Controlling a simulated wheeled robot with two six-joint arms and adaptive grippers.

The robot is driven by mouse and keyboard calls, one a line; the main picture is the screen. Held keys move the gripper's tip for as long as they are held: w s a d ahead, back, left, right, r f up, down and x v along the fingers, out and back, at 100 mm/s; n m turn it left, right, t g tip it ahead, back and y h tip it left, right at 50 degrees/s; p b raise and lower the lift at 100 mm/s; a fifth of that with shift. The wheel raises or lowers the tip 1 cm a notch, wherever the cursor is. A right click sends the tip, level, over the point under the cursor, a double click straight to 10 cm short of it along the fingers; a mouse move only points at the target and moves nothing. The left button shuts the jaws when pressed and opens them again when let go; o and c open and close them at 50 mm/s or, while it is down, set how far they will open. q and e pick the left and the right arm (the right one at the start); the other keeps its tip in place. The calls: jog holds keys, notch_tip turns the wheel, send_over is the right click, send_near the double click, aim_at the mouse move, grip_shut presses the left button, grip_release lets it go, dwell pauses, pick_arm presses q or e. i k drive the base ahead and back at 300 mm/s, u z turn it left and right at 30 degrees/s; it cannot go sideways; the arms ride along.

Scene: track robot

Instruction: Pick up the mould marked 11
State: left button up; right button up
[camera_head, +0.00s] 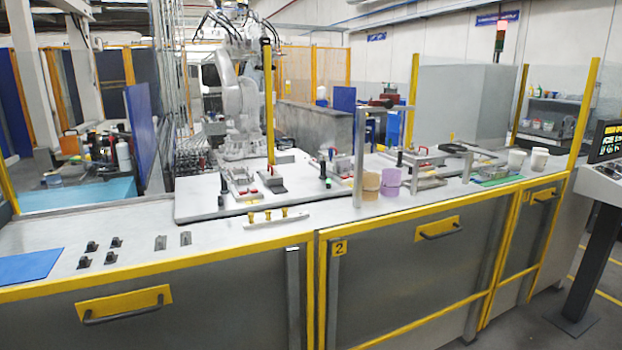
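No marking 11 can be read in the head view, so I cannot tell which piece is that mould. Small grey metal blocks with red parts (247,195) and a grey block (271,180) sit on the raised white plate left of centre. Another low metal fixture (424,180) lies on the bench right of centre, partly behind a purple cup. Neither of my grippers is in view.
A long bench (130,230) with yellow edges runs across the view. A tan cup (371,181), a purple cup (391,178) and white cups (539,158) stand on it. Yellow posts (269,110) and a metal upright (359,155) rise from it. A white robot arm (240,105) stands behind.

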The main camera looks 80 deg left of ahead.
aim_at(241, 176)
jog(key=z, duration=0.05)
jog(key=k, duration=1.3)
jog(key=u, duration=1.35)
